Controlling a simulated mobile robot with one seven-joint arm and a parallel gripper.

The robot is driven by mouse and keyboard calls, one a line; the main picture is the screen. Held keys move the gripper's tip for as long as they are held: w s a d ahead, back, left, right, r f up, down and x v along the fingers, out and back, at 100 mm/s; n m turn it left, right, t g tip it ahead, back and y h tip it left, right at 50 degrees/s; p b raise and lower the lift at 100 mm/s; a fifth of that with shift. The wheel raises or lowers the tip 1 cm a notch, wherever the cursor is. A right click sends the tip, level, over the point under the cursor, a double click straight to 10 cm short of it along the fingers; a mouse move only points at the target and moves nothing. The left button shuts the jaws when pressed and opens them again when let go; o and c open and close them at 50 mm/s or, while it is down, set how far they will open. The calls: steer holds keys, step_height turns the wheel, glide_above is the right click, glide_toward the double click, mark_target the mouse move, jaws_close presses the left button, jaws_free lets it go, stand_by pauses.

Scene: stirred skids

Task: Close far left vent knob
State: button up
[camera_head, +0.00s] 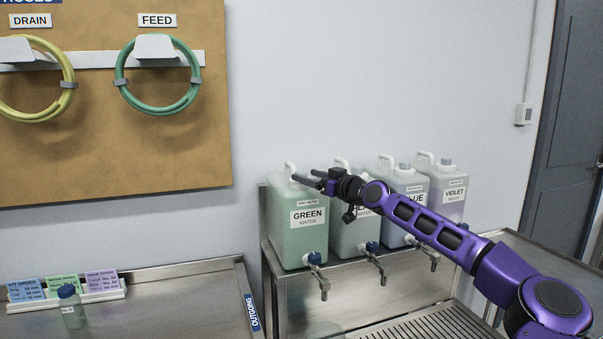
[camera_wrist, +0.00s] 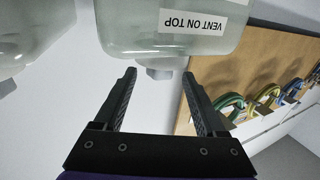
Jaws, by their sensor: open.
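The green water jug (camera_head: 301,225) is the far left of the row on the steel stand. Its vent knob (camera_wrist: 160,73) is a small grey cap on the jug's top, seen upside down in the wrist view. My gripper (camera_head: 306,177) is over the top of this jug, with its arm reaching in from the right. In the wrist view my gripper (camera_wrist: 158,76) is open, its two dark fingers on either side of the knob with gaps visible. In the head view my gripper hides the knob.
Several other jugs, including the violet one (camera_head: 447,192), stand to the right with taps at their fronts. The green jug's white handle (camera_head: 290,167) rises close to my fingers.

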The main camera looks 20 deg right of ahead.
mark_target(306, 175)
steer(key=shift+x, duration=1.7)
jaws_close()
